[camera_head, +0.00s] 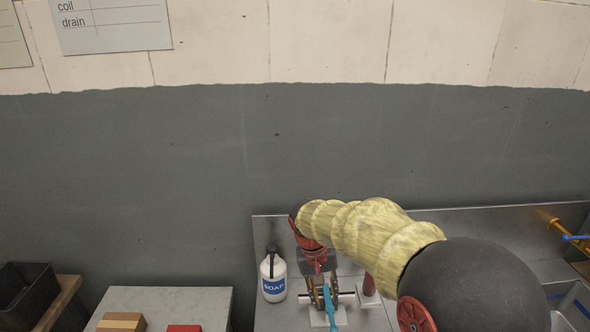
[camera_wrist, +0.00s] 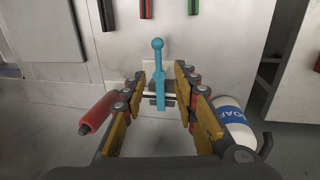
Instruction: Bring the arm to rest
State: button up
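My gripper (camera_head: 320,292) points down over the metal counter (camera_head: 276,240) at the lower middle of the head view. In the wrist view my gripper (camera_wrist: 160,84) is open, with its yellow-padded fingers spread on both sides of a blue ball-topped lever (camera_wrist: 158,72). I see a gap between the lever and each finger. The lever also shows in the head view (camera_head: 330,306), beside a white horizontal bar (camera_head: 347,296) and partly hidden by my gripper. My arm reaches in from the lower right, bent and raised above the counter.
A white soap bottle (camera_head: 273,276) stands close left of my gripper. A red cylinder (camera_head: 369,285) is close on its right. A sink (camera_head: 575,300) and a brass tap (camera_head: 562,228) are at far right. A grey table (camera_head: 170,300) and black bin (camera_head: 27,290) are left.

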jog(key=s+d+r+t, duration=0.2)
jog(key=s+r, duration=0.2)
jog(key=s, duration=0.4)
jog(key=s+d+r+t+y, duration=0.1)
jog(key=s+d+r, duration=0.2)
jog(key=s+r, duration=0.2)
jog(key=s+d+r+t+y, duration=0.1)
jog(key=s+r, duration=0.4)
jog(key=s, duration=0.7)
jog(key=shift+d+r+t, duration=0.2)
jog(key=shift+d+t, duration=0.6)
jog(key=shift+d, duration=0.4)
